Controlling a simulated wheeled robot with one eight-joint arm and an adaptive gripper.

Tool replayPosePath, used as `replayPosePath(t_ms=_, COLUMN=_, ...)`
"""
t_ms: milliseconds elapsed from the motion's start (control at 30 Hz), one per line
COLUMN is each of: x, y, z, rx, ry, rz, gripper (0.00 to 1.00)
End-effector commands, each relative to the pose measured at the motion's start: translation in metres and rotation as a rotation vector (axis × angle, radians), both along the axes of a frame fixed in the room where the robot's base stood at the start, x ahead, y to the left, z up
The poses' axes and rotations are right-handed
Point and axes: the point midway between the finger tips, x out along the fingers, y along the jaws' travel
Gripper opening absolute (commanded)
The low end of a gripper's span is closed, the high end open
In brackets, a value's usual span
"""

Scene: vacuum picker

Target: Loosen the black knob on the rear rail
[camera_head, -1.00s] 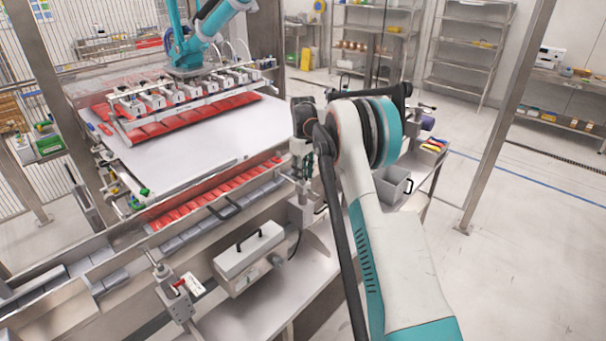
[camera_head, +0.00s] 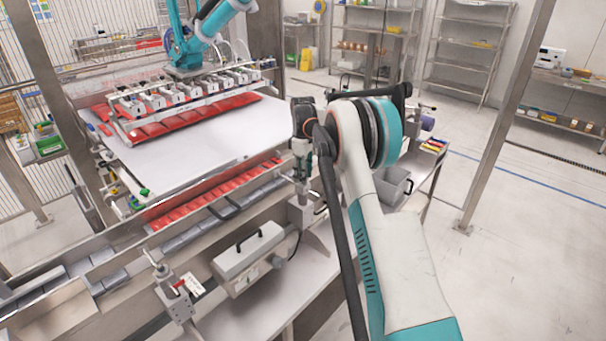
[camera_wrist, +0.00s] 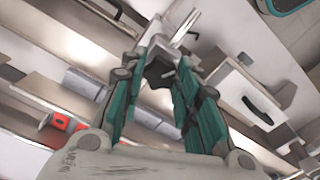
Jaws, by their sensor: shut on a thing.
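My gripper (camera_wrist: 163,66) points down at the rear rail, its teal fingers closed around a black knob (camera_wrist: 158,71). The knob sits between the fingertips, partly covered by them. A bright metal rod (camera_wrist: 185,27) shows just past the fingertips. In the head view my gripper (camera_head: 301,184) is at the top of the grey bracket (camera_head: 302,213) on the machine's right side; there the knob is hidden behind the fingers.
A white box with a black handle (camera_head: 247,262) stands close by on the machine's side ledge. A second bracket with a red part (camera_head: 178,292) is nearer. A grey bin (camera_head: 394,188) sits on the cart at right. Red packs (camera_head: 215,193) lie in the machine's channel.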

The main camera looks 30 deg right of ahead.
Motion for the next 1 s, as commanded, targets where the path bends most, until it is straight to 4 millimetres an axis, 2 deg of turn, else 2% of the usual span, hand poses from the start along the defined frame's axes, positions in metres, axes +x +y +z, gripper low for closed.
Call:
replayPosePath(t_ms=67, x=0.001, y=0.0, z=0.001, rx=-0.001, ry=-0.003, rz=0.001, gripper=0.06)
replayPosePath(t_ms=100, x=0.001, y=0.0, z=0.001, rx=-0.001, ry=-0.003, rz=0.0, gripper=0.36)
replayPosePath(t_ms=167, x=0.001, y=0.0, z=0.001, rx=-0.002, ry=-0.003, rz=0.0, gripper=0.5)
replayPosePath(t_ms=500, x=0.0, y=0.0, z=0.001, rx=-0.001, ry=-0.001, rz=0.0, gripper=0.5)
replayPosePath(t_ms=633, x=0.0, y=0.0, z=0.009, rx=-0.001, ry=-0.001, rz=0.0, gripper=0.5)
replayPosePath(t_ms=767, x=0.0, y=0.0, z=0.03, rx=-0.001, ry=-0.001, rz=0.0, gripper=0.5)
replayPosePath(t_ms=1000, x=0.0, y=0.0, z=0.079, rx=-0.001, ry=-0.001, rz=0.0, gripper=0.5)
